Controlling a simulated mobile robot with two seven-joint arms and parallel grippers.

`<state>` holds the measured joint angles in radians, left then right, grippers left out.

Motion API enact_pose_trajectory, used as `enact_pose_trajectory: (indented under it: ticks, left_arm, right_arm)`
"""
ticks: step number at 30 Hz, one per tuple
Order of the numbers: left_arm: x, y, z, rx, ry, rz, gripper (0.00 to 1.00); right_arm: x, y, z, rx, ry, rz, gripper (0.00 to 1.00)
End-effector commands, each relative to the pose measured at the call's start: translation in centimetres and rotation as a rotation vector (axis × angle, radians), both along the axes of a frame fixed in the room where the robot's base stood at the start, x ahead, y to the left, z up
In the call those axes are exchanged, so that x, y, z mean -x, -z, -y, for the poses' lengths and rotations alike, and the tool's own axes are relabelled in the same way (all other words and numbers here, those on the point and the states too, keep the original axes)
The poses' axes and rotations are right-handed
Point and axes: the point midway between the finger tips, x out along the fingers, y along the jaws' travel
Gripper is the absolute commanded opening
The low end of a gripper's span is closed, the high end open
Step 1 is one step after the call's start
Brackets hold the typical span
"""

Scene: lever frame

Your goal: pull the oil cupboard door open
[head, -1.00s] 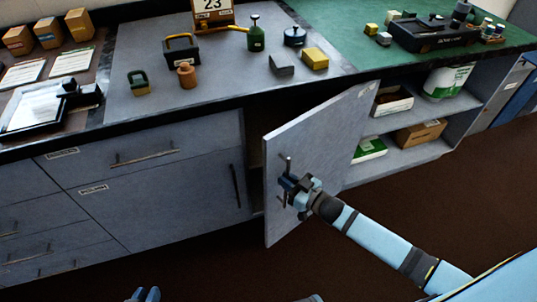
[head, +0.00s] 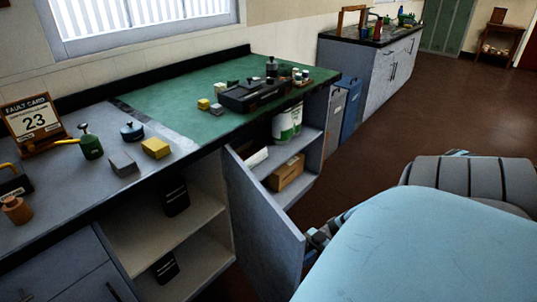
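The grey cupboard door (head: 262,225) stands swung wide open in the head view, its edge turned towards me. The cupboard interior (head: 190,215) shows two shelf levels, with a black can (head: 175,196) on the upper one and another black can (head: 165,267) on the lower. My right gripper (head: 316,238) is by the door's free edge, on its outer face. Its fingers and the door handle are mostly hidden behind the door and my light blue arm, so its grip does not show. My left gripper is out of view.
Open shelves right of the door hold a white-green tub (head: 287,124) and a cardboard box (head: 287,172). The bench top carries a fault card stand (head: 35,124), a green oil can (head: 90,144) and a yellow block (head: 156,148). Brown floor (head: 400,130) is clear at right.

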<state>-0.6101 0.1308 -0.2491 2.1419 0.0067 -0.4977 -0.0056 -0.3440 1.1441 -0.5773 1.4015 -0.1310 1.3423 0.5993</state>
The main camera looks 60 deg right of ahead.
Motion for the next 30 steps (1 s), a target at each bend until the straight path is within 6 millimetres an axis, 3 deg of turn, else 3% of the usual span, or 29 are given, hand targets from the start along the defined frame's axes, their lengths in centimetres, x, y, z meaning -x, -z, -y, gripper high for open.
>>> enact_pose_trajectory:
  ticks: [1,6,12,28,29,30]
  left_arm:
    - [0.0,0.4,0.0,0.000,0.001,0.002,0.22]
    - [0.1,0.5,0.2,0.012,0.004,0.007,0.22]
    - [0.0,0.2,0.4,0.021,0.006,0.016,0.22]
    - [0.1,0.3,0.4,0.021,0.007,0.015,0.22]
    - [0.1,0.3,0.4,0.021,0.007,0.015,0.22]
    - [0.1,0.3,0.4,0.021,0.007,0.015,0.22]
  right_arm:
    - [0.5,0.4,1.4,0.004,-0.028,-0.004,0.00]
    - [1.8,0.3,5.1,0.002,-0.054,-0.005,0.00]
    - [2.4,0.2,7.5,0.000,-0.054,-0.002,0.00]
    - [2.6,0.1,8.3,0.000,-0.053,-0.001,0.00]
    - [2.6,0.1,8.3,0.000,-0.053,-0.001,0.19]
    - [2.6,0.1,8.3,0.000,-0.053,-0.001,0.28]
